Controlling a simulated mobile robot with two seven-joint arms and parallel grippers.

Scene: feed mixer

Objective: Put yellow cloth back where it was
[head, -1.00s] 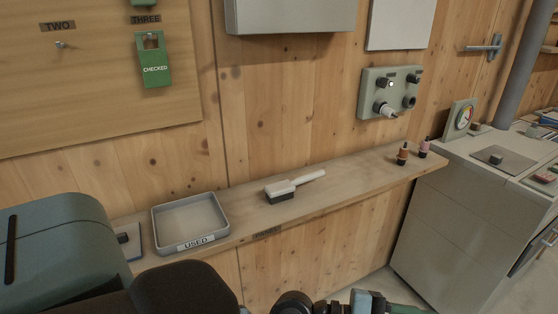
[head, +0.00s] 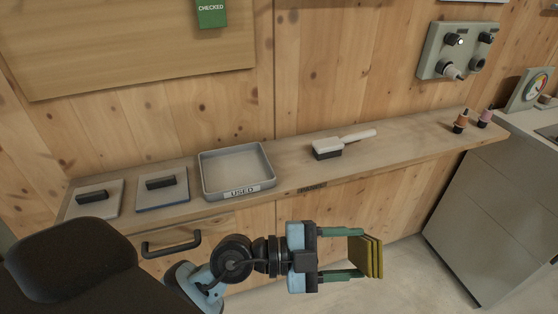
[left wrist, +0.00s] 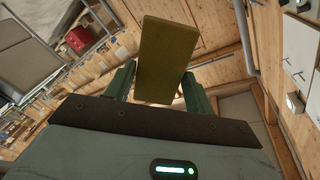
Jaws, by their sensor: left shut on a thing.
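The yellow cloth (head: 373,257) is a folded, layered block at the tips of my left gripper (head: 352,254). The gripper's two green fingers are shut on it, in front of and below the shelf. In the left wrist view the cloth (left wrist: 167,60) stands upright between the fingers of my left gripper (left wrist: 158,85). The wooden shelf (head: 400,145) runs along the wall, apart from the cloth. A grey tray labelled USED (head: 238,172) stands on the shelf and looks empty. My right gripper is not in view.
Two flat plates with black handles, one grey (head: 93,199) and one blue-edged (head: 163,189), lie left of the tray. A white brush (head: 343,144) lies right of it. Two small bottles (head: 461,122) stand at the shelf's right end. A drawer handle (head: 171,243) sticks out below.

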